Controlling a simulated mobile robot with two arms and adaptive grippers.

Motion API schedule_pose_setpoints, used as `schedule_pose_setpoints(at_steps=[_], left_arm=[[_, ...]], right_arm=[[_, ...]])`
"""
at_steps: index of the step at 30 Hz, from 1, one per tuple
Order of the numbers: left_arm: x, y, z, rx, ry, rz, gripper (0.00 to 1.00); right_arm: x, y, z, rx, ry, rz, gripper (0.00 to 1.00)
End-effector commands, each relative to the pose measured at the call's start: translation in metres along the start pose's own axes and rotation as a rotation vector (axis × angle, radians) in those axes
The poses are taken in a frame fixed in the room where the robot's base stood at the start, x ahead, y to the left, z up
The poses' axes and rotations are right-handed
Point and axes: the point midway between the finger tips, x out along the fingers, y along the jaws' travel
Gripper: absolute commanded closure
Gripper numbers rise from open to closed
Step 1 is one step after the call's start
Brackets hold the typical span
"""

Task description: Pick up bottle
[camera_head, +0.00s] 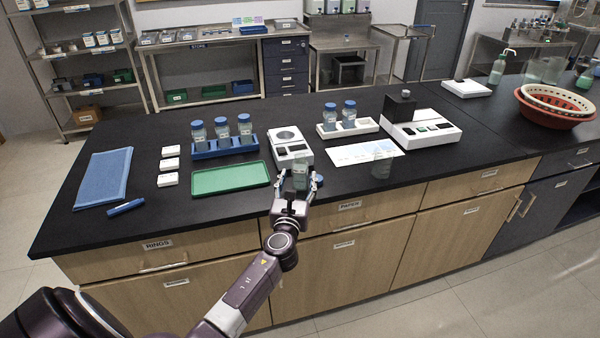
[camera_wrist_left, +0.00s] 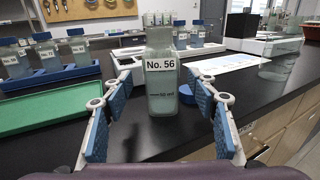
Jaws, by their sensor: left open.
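A clear square bottle labelled No. 56 (camera_wrist_left: 162,85) stands upright on the black bench, with pale liquid in it. It also shows in the head view (camera_head: 301,174) near the bench's front edge. Its top shows no blue cap. My left gripper (camera_head: 300,185) is open, with one finger on each side of the bottle. In the left wrist view the blue finger pads of the gripper (camera_wrist_left: 160,105) show gaps to the bottle on both sides. A round blue cap (camera_wrist_left: 187,94) lies on the bench just right of and behind the bottle. My right gripper is not seen.
A white balance (camera_head: 291,150) stands just behind the bottle. A green tray (camera_head: 230,178) and a blue rack of capped bottles (camera_head: 224,148) are to the left. A clear beaker (camera_head: 381,163) and a white sheet (camera_head: 350,154) are to the right.

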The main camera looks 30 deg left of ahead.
Motion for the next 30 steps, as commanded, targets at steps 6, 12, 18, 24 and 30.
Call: schedule_pose_setpoints(at_steps=[6, 12, 18, 24, 30], left_arm=[[0.026, -0.002, 0.000, -0.001, 0.000, 0.000, 0.47], [0.028, -0.002, -0.001, -0.001, 0.001, 0.000, 0.47], [0.028, -0.002, 0.000, -0.001, 0.001, 0.000, 0.60], [0.028, -0.002, 0.000, -0.001, 0.001, -0.001, 0.82], [0.028, -0.002, 0.000, -0.001, -0.001, -0.001, 0.96]], right_arm=[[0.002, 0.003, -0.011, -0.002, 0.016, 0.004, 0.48], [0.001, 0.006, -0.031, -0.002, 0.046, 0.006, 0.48], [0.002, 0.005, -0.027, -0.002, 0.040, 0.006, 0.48], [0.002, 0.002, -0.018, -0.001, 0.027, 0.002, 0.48], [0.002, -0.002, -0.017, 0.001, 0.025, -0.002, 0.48]])
